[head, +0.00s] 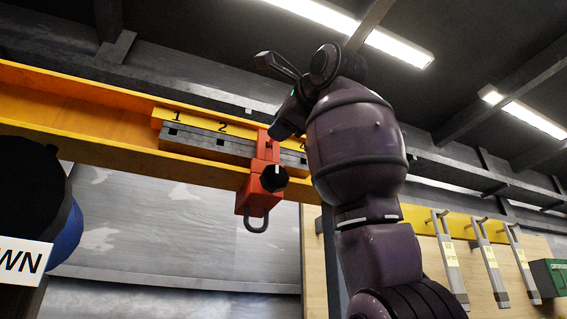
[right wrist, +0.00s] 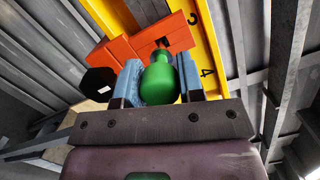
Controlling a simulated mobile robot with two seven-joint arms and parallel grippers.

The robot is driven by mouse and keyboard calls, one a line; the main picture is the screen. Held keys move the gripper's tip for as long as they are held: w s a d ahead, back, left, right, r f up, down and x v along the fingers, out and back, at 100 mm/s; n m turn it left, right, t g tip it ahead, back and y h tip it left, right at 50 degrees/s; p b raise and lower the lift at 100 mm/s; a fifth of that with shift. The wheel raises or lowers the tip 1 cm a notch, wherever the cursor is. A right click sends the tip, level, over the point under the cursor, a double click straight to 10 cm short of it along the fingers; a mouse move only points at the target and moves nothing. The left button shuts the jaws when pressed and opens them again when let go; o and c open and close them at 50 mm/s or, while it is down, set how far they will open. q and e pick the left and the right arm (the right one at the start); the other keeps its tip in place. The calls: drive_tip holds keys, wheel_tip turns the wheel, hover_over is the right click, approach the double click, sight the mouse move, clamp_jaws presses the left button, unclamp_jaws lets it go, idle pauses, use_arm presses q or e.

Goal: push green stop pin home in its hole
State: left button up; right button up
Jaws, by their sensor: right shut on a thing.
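The green stop pin (right wrist: 160,80) has a round, bulbous body and a narrower neck. My right gripper (right wrist: 160,82) is shut on it, with a blue finger on each side. The neck points at the red-orange trolley (right wrist: 150,48), where a dark hole (right wrist: 162,42) shows just beyond it. I cannot tell whether the pin's tip is inside the hole. In the head view, the right gripper (head: 285,122) is close against the upper right of the red trolley (head: 265,172), and the pin is hidden there. My left gripper is not in view.
The trolley sits on a yellow beam (head: 100,125) with a numbered strip (head: 200,122), and a grey hook (head: 257,222) hangs below it. A black knob (head: 273,178) sticks out of the trolley. Grey tools (head: 490,265) hang at the right. A large dark round shape (head: 30,190) fills the left.

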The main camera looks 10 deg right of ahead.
drive_tip(key=shift+d+p+x, duration=0.15)
drive_tip(key=shift+p+x, duration=0.25)
drive_tip(key=shift+x, duration=0.5)
drive_tip(key=shift+d+p+x, duration=0.1)
drive_tip(key=shift+p+x, duration=0.3)
drive_tip(key=shift+x, duration=0.5)
drive_tip(key=o, duration=1.2)
drive_tip(key=shift+f, duration=0.1)
drive_tip(key=shift+w, duration=0.1)
drive_tip(key=shift+s+d, duration=0.1)
drive_tip(key=shift+s, duration=0.2)
drive_tip(key=shift+b+v, duration=1.9)
drive_tip(key=shift+v, duration=3.2)
